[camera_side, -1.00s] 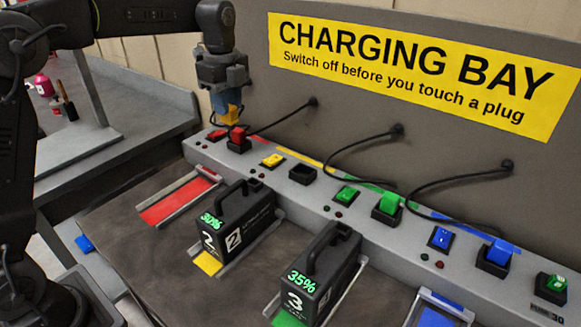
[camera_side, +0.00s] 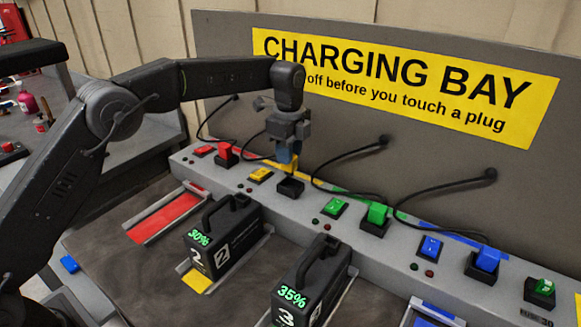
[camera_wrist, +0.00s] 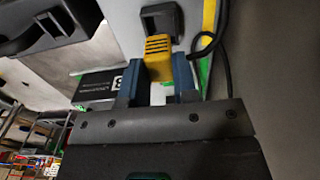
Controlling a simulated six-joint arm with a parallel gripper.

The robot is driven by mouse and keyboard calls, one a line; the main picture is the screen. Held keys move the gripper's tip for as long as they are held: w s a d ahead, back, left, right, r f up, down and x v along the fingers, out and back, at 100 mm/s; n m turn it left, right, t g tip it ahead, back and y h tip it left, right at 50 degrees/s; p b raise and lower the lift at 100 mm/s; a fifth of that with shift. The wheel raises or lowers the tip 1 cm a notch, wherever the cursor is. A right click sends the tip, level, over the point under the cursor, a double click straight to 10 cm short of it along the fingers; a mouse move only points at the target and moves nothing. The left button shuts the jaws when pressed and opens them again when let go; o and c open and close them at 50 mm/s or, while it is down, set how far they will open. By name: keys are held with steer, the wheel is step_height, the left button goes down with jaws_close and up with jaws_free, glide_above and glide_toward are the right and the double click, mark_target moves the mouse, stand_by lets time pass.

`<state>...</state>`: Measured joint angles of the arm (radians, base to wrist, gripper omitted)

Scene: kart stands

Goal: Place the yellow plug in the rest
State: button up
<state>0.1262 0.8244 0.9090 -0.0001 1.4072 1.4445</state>
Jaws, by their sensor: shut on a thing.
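My gripper (camera_side: 289,160) hangs low over the charging strip, with its blue fingers pointing down. In the wrist view, the yellow plug (camera_wrist: 158,57) sits between the blue fingers of my gripper (camera_wrist: 157,78). In the side view the fingers mostly hide the plug. The rest (camera_side: 291,188) is an empty-looking black square holder directly below the gripper, right of the yellow switch (camera_side: 260,175). The wrist view shows the black holder (camera_wrist: 146,23) just beyond the plug's tip. The plug looks apart from it, though the exact gap is hard to tell.
Red (camera_side: 226,151), green (camera_side: 377,214) and blue (camera_side: 487,259) plugs stand in neighbouring holders, with black cables looping behind. Battery 2 (camera_side: 224,236) and battery 3 (camera_side: 313,283) stand in front of the strip. The red bay (camera_side: 166,214) is empty. The sign panel rises behind.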

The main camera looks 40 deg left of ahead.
mark_target(290, 168)
steer(key=shift+d+f, duration=0.2)
steer(key=shift+f, duration=1.95)
steer(key=shift+f, duration=0.1)
steer(key=o, duration=0.9)
step_height(290, 168, up, 12)
steer(key=shift+r, duration=0.15)
